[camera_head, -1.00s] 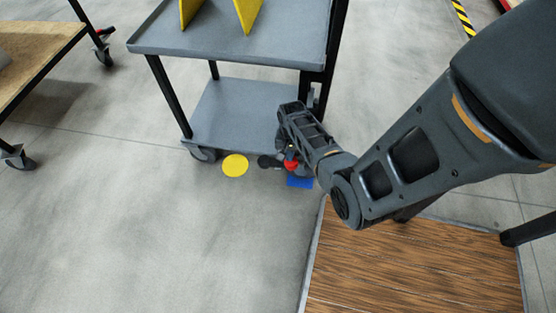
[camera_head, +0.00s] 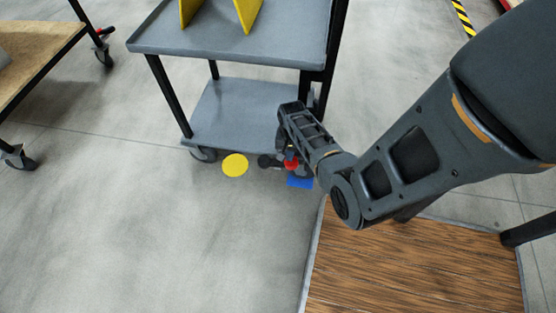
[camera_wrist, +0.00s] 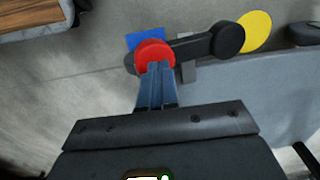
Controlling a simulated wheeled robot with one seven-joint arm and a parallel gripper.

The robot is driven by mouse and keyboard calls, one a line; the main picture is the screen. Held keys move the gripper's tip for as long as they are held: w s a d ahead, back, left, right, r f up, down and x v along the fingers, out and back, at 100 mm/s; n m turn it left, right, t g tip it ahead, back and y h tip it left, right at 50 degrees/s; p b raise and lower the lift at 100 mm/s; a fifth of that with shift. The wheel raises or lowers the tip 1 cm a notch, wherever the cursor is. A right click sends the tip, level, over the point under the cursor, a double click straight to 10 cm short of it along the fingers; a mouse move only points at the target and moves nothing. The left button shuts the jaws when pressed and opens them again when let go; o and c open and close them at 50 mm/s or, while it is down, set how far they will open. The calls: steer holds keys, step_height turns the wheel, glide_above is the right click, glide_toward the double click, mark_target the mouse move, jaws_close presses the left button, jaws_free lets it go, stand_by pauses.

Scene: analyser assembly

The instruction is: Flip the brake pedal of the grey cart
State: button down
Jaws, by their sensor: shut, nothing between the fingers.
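The grey cart (camera_head: 230,112) stands ahead, its near right corner partly hidden by my arm. Low at that corner is the brake pedal, with a round red pad (camera_head: 291,163) and a round black pad (camera_head: 266,161). In the wrist view a dark bar joins the red pad (camera_wrist: 155,52) to the black pad (camera_wrist: 228,38). My gripper (camera_wrist: 155,70) is shut and empty, its fingertips at the red pad's near edge. I cannot tell whether they touch it. In the head view my gripper is mostly hidden by my arm.
A yellow disc (camera_head: 235,166) and a blue patch (camera_head: 300,182) lie by the pedal on the floor. Yellow pieces (camera_head: 249,12) stand on the cart's top shelf. A wooden table (camera_head: 30,35) is at left. A wood-patterned surface (camera_head: 415,265) is at lower right. Floor in front is clear.

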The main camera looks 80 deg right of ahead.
steer(key=shift+f+b, duration=1)
steer(key=shift+f, duration=0.3)
stand_by(0.5)
step_height(320, 180, up, 7)
steer(key=p, duration=0.7)
steer(key=shift+r, duration=0.1)
steer(key=shift+a, duration=0.1)
stand_by(0.6)
